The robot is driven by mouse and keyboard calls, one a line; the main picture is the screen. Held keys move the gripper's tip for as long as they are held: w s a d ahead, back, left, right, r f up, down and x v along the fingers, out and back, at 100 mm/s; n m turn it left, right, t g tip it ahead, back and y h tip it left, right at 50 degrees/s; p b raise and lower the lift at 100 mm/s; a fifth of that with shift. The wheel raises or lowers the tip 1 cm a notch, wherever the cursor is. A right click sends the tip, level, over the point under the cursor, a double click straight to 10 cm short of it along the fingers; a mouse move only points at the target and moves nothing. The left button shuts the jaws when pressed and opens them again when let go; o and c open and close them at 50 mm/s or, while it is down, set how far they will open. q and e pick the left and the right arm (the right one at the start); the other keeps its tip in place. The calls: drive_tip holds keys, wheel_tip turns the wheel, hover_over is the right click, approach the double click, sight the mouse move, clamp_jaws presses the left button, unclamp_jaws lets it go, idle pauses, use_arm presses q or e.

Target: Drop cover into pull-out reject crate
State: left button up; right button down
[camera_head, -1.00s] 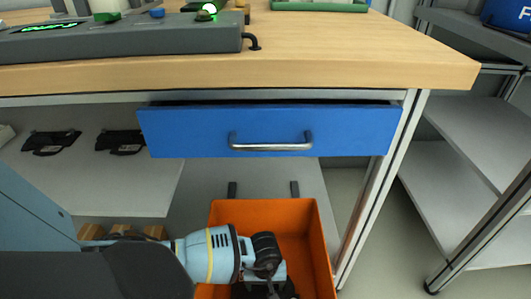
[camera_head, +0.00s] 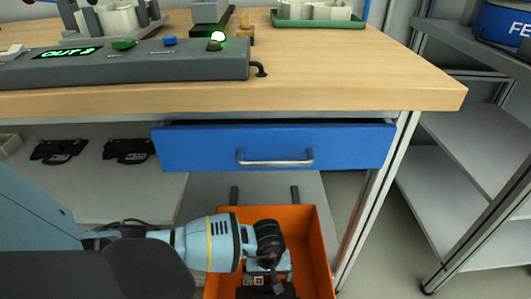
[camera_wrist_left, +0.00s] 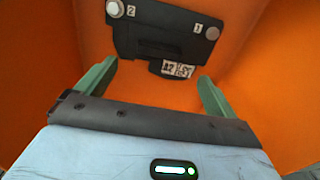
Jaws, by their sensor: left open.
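The orange crate (camera_head: 325,262) is pulled out below the blue drawer, its open top facing up. My left gripper (camera_head: 268,275) reaches down into it from the left. In the left wrist view the black cover (camera_wrist_left: 160,32) lies against the orange crate inside (camera_wrist_left: 60,60), with round pads marked 1 and 2 and a white label. The green fingers of my left gripper (camera_wrist_left: 156,86) are spread apart, with the cover beyond their tips and not gripped. In the head view the cover is mostly hidden by the gripper. My right gripper is not in view.
The slightly open blue drawer (camera_head: 205,148) with a metal handle hangs above the crate. The wooden worktop (camera_head: 370,75) carries a grey control panel (camera_head: 150,65) and a green tray (camera_head: 320,22). Two black covers (camera_head: 60,150) lie on the left shelf. A grey rack (camera_head: 450,190) stands right.

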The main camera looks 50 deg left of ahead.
use_arm(q)
wheel_tip(320, 180, up, 6)
drive_tip(key=shift+f+p, duration=0.2)
drive_tip(key=shift+p, duration=0.6)
